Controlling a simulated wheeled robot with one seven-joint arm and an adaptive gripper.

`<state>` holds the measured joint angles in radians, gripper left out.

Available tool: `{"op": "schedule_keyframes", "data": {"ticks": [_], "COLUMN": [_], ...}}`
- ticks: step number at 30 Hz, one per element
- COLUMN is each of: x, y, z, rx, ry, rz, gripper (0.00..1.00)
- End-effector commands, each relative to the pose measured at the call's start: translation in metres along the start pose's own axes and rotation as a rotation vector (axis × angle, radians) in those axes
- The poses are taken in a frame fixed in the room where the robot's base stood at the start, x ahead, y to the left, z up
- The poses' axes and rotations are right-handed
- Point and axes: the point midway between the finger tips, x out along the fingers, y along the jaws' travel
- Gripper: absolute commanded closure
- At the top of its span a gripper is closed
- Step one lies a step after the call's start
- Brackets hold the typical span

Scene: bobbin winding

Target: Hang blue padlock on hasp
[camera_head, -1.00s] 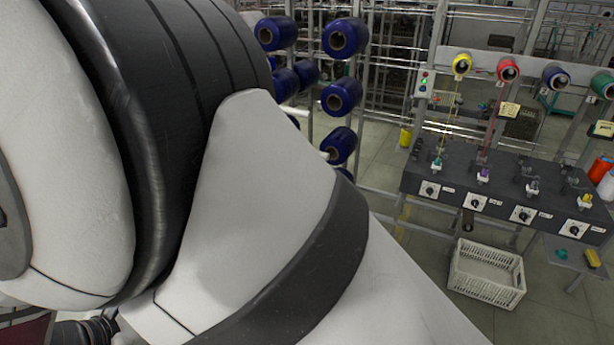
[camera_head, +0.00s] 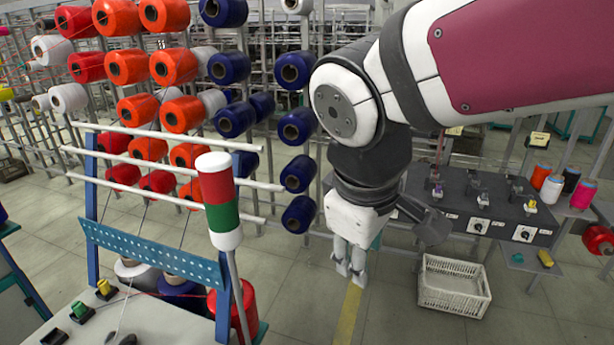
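My gripper (camera_head: 350,274) hangs from my arm at the centre of the head view, fingers pointing down over the floor. Its two fingertips show small and near each other; how far apart they are is unclear. I make out nothing held between them. I cannot make out the blue padlock or the hasp in this view. My arm covers part of the scene behind it.
A blue winding stand (camera_head: 150,255) with white bars and a red-green signal lamp (camera_head: 219,200) stands front left. A spool rack (camera_head: 262,170) is behind. A white crate (camera_head: 455,308) sits on the floor right of my gripper, below a dark winding bench (camera_head: 450,205).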

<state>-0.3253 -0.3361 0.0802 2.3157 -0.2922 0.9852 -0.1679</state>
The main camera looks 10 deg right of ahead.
Motion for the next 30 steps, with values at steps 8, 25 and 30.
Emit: {"op": "schedule_keyframes", "data": {"ticks": [8, 25, 30], "x": [-0.024, -0.028, -0.006], "y": [0.014, 0.014, 0.022], "z": [0.070, 0.084, 0.069], "rx": [0.575, 0.752, 0.751], "ry": [0.187, 0.260, 0.260], "rz": [-0.065, -0.088, -0.087], "gripper": [0.62, 0.62, 0.62]}}
